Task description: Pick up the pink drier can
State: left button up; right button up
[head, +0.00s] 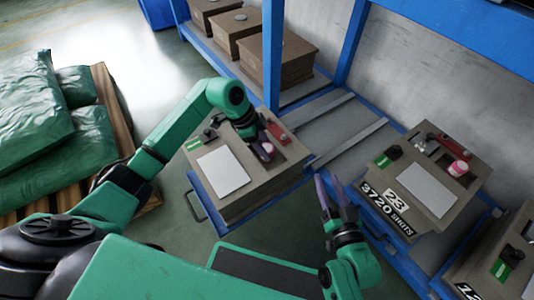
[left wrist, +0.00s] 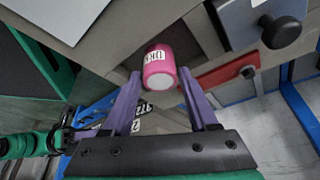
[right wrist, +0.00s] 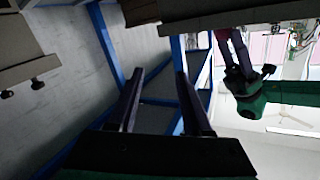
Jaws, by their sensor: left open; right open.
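The pink drier can (left wrist: 158,66), with a white label and a pale end, lies between the two purple fingers of my left gripper (left wrist: 160,76) in the left wrist view. These fingers are open on either side of the can; I cannot tell whether they touch it. In the head view this can (head: 268,147) shows partly beside my left gripper (head: 261,152), over a brown box (head: 240,203). My right gripper (head: 328,181) is open and empty, to the right of that box. A second pink and white can (head: 458,168) stands on the right box.
The left box carries a white plate (head: 222,171) and a red part (head: 277,131). The right box (head: 440,217) bears a number label. A blue rack post (head: 272,55) rises behind my left gripper. Green sacks (head: 45,120) lie on a pallet at left.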

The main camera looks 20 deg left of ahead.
pick_arm(q)
jog(key=shift+b+x, duration=0.45)
jog(key=shift+x, duration=0.5)
grip_shut()
pick_arm(e)
jog(key=w+r+t+y, duration=0.1)
jog(key=w+r+t, duration=0.2)
jog(key=r, duration=0.8)
jog(key=shift+w+d+n+t, duration=0.3)
jog(key=shift+w+d+t, duration=0.15)
jog(key=shift+w, duration=0.4)
pick_arm(q)
jog(key=shift+r, duration=0.1)
